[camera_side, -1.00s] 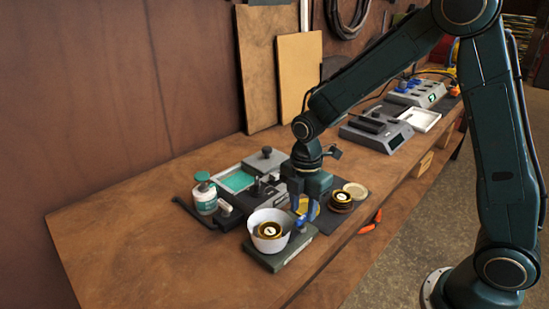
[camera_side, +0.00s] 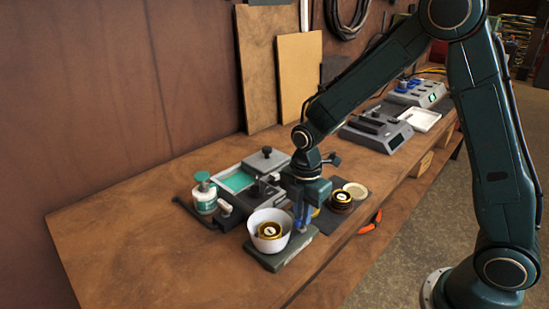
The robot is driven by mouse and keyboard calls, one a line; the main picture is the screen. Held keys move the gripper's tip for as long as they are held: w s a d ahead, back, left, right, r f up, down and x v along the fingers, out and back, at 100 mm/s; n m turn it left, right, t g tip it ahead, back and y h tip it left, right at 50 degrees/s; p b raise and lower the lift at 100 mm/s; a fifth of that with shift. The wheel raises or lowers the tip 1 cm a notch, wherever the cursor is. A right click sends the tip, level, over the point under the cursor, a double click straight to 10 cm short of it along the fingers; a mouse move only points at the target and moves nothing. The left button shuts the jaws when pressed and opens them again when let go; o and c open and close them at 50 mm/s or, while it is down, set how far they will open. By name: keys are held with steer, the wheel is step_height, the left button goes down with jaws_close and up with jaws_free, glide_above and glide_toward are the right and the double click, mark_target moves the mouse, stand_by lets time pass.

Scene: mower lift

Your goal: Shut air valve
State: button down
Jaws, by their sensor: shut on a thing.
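My gripper (camera_side: 301,222) points down beside a white bowl (camera_side: 258,226) on a dark green base block (camera_side: 277,257). Its fingers are shut on a small blue part at the right side of the base, just right of the bowl. I take this part to be the air valve handle; the fingers hide most of it, so its angle cannot be told. A gold and black round piece (camera_side: 269,230) sits inside the bowl.
A white-green jar (camera_side: 204,194), a teal-topped tray (camera_side: 237,181) and a grey clamp device (camera_side: 266,161) stand behind to the left. A dark stacked puck (camera_side: 341,202) and a pale disc (camera_side: 356,190) lie right of my gripper. The bench's front left is bare.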

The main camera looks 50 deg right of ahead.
steer(key=shift+m, duration=0.4)
steer(key=m, duration=0.8)
steer(key=shift+m, duration=0.3)
steer(key=m, duration=0.4)
steer(key=shift+m, duration=2.3)
steer(key=c, duration=1.4)
jaws_free()
steer(key=shift+c, duration=0.2)
